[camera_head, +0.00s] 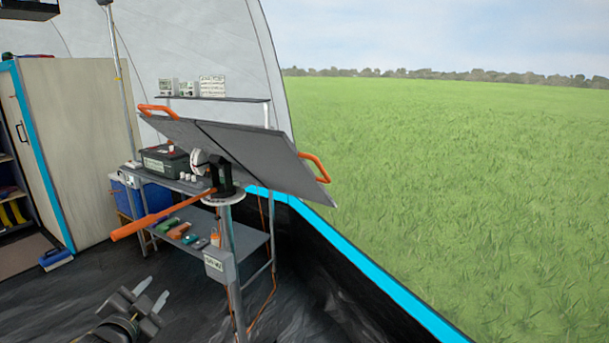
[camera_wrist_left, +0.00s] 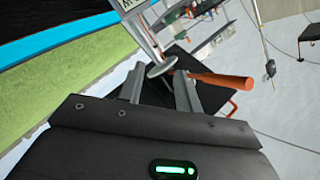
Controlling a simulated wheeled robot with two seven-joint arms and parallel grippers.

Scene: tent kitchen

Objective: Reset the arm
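My left gripper (camera_head: 152,292) shows at the bottom left of the head view, low in front of the panel stand. Its two grey fingers are apart with nothing between them. In the left wrist view the fingers of my left gripper (camera_wrist_left: 158,86) are also spread and empty. An orange lever (camera_head: 160,215) sticks out to the left from the stand's pivot, above and apart from the gripper. It also shows in the left wrist view (camera_wrist_left: 228,81), beyond the fingertips. My right gripper is in neither view.
A tilted grey panel (camera_head: 240,150) with orange handles sits on a pole (camera_head: 232,270). Behind it, a metal shelf table (camera_head: 250,246) holds several small items. A wooden cabinet (camera_head: 80,140) stands at left. A blue-edged tent wall (camera_head: 375,287) borders the grass at right.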

